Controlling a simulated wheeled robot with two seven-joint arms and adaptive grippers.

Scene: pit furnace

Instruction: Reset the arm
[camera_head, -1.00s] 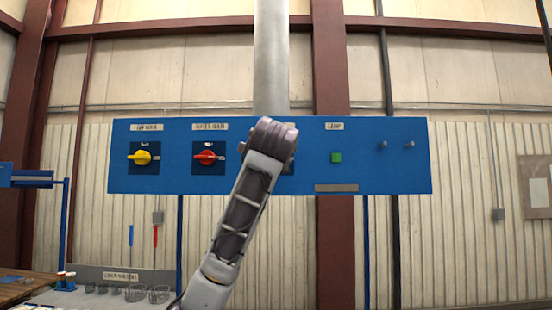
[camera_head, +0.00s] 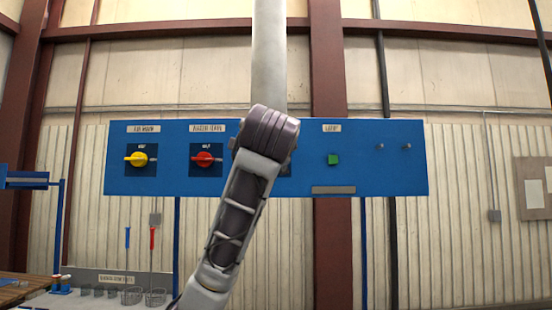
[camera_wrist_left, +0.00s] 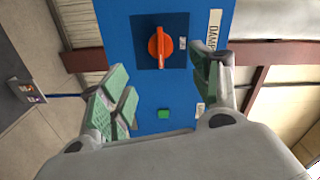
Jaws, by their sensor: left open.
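My left arm rises from the bottom of the head view and covers part of the blue panel (camera_head: 380,180). Its gripper is hidden there behind the arm. In the left wrist view my left gripper (camera_wrist_left: 162,75) is open, its green-padded fingers apart with nothing between them. An orange-red knob (camera_wrist_left: 160,46) on the panel lies beyond the fingertips, beside a label partly reading "DAMP". The gripper looks clear of the knob. A green button (camera_wrist_left: 163,114) shows between the fingers; it also shows in the head view (camera_head: 333,159). My right gripper is not in view.
The panel also carries a yellow knob (camera_head: 138,159) and a red knob (camera_head: 205,159), both with handles lying level. A grey bench (camera_head: 80,300) with several small baskets and two upright rods stands at lower left. The space right of the arm is open.

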